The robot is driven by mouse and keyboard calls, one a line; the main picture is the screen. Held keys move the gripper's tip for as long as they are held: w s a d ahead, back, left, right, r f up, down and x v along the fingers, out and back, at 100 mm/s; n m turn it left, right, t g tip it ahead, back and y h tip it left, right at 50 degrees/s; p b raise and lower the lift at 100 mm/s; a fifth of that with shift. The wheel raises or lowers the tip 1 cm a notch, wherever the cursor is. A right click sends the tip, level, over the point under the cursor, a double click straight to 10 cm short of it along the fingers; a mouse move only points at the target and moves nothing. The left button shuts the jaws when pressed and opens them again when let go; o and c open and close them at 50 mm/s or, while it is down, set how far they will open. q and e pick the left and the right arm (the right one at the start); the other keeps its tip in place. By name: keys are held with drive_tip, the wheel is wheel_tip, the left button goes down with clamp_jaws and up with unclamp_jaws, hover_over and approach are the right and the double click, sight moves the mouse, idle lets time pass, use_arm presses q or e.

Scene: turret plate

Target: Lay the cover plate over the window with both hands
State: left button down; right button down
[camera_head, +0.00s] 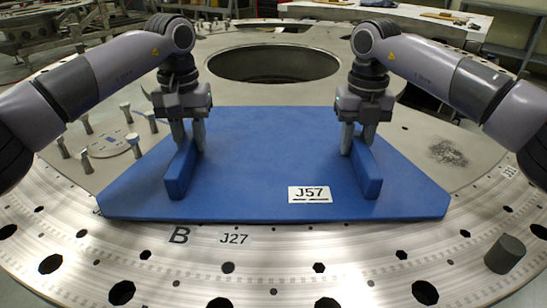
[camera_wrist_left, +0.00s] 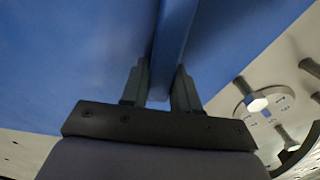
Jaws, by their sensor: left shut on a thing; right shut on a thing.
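The blue cover plate (camera_head: 270,150) lies level, or nearly so, over the front part of the grey turret plate. It has two raised handle bars and a white J57 label (camera_head: 309,194). My left gripper (camera_head: 188,143) is shut on the left bar (camera_head: 181,172); the wrist view shows its fingers (camera_wrist_left: 160,90) on either side of the bar. My right gripper (camera_head: 358,145) is shut on the right bar (camera_head: 366,172). No window shows beside the cover plate; what lies beneath it is hidden. I cannot tell whether the plate touches the surface below.
Several upright bolts (camera_head: 126,112) stand left of the cover plate around a small disc (camera_head: 108,145). A large round opening (camera_head: 273,64) lies behind. The front ring (camera_head: 300,260) has many holes and the marks B and J27. A dark cylinder (camera_head: 505,254) stands at front right.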

use_arm(q)
drive_tip(key=shift+f+b, duration=0.35)
drive_tip(key=shift+f, duration=0.05)
use_arm(e)
drive_tip(key=shift+f, duration=0.4)
use_arm(q)
drive_tip(key=c, duration=0.8)
unclamp_jaws()
drive_tip(key=shift+r, duration=0.1)
use_arm(e)
drive_tip(key=c, duration=0.8)
unclamp_jaws()
drive_tip(key=shift+r, duration=0.1)
use_arm(q)
wheel_tip(320, 180, up, 12)
drive_tip(key=shift+f, duration=0.1)
use_arm(e)
wheel_tip(320, 180, up, 12)
use_arm(q)
wheel_tip(320, 180, up, 8)
drive_tip(key=p, duration=1.1)
drive_tip(key=shift+p, duration=0.3)
use_arm(e)
wheel_tip(320, 180, up, 11)
drive_tip(key=shift+r, duration=0.15)
